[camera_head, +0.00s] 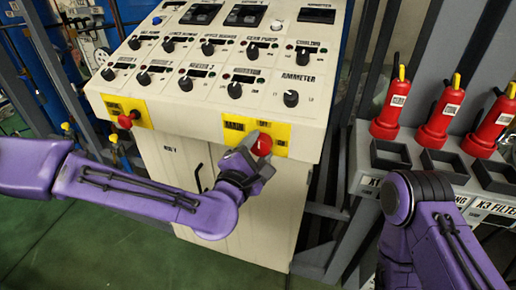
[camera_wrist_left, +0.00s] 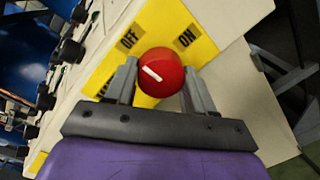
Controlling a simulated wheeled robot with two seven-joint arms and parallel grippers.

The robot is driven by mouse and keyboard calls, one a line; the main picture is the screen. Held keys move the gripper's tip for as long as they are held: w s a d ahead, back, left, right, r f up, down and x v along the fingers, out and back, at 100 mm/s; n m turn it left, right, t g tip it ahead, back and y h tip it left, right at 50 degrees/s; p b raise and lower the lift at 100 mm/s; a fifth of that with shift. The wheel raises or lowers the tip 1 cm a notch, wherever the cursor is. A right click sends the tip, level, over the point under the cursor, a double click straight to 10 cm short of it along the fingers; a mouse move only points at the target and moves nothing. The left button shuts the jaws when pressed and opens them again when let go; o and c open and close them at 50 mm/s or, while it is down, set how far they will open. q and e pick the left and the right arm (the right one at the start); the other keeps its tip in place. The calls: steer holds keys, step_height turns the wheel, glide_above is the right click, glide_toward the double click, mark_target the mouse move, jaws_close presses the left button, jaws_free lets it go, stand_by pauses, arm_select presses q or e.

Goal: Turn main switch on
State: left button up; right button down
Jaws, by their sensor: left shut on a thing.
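The main switch is a red round knob (camera_head: 262,145) on a yellow plate (camera_head: 284,133) at the lower right of the cream control panel's front. In the left wrist view the red knob (camera_wrist_left: 160,72) has a white mark, and the yellow plate (camera_wrist_left: 150,35) reads OFF at left and ON at right. The white mark points up and left, toward the OFF side. My left gripper (camera_head: 256,160) is at the knob, and its two fingers (camera_wrist_left: 160,88) stand on either side of it, shut on it. My right arm (camera_head: 435,215) shows at the right, but its gripper is out of view.
Another red knob (camera_head: 128,119) on a yellow plate is at the panel's lower left. Several black knobs and meters cover the cream panel (camera_head: 180,105) above. Red bottles (camera_head: 393,108) with yellow tops stand on a grey rack at the right. Green floor lies below.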

arm_select(q)
steer(key=m, duration=0.4)
steer(key=shift+r, duration=0.15)
steer(key=m+p, duration=0.1)
steer(key=m, duration=0.3)
steer(key=shift+y, duration=0.3)
steer(key=m+p, duration=0.1)
steer(key=m, duration=0.4)
steer(key=shift+d+y, duration=0.1)
steer(key=shift+y, duration=0.2)
steer(key=shift+m+p, duration=0.3)
steer(key=shift+m, duration=1.6)
steer(key=o, duration=1)
steer(key=shift+o, duration=0.2)
steer(key=shift+s, duration=0.15)
